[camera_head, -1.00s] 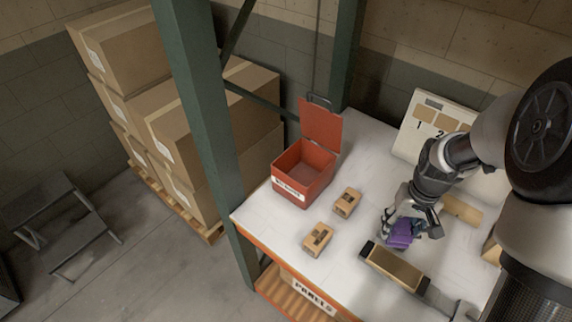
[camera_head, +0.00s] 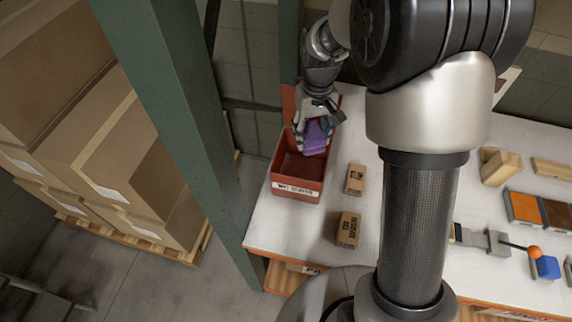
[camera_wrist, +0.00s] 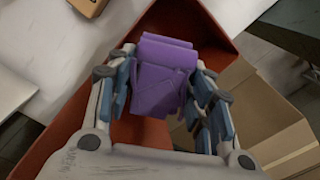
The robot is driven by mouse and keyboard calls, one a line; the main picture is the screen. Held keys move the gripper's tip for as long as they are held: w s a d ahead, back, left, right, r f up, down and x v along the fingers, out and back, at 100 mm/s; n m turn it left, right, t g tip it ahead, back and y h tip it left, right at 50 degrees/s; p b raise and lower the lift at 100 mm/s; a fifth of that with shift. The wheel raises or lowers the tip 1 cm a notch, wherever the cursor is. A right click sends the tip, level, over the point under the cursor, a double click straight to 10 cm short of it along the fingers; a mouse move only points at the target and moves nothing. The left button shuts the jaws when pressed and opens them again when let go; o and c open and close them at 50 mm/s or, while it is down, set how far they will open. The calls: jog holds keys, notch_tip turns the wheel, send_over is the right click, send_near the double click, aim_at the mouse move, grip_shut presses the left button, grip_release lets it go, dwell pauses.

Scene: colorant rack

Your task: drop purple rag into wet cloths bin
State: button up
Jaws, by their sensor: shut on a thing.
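The purple rag (camera_head: 316,137) is held between the fingers of my gripper (camera_head: 314,122), over the red bin. The wrist view shows the folded purple rag (camera_wrist: 162,75) between both fingers of my gripper (camera_wrist: 160,88). The red wet cloths bin (camera_head: 275,178) stands open on the left end of the white tabletop, with a white label on its front and its lid raised at the back. In the wrist view the bin's red wall (camera_wrist: 60,135) spreads around and below the rag. The label's words are too small to read surely.
Two small tan blocks (camera_head: 355,179) (camera_head: 348,229) sit on the tabletop right of the bin. A green rack post (camera_head: 165,110) rises left of the bin. Stacked cardboard boxes (camera_head: 130,150) stand beyond it. Orange and brown pieces (camera_head: 523,207) lie at far right.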

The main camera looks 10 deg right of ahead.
notch_tip(320, 180, down, 6)
jog(key=b, duration=0.4)
jog(key=shift+b, duration=0.35)
jog(key=o, duration=1.4)
notch_tip(320, 180, up, 11)
jog(key=shift+r, duration=0.55)
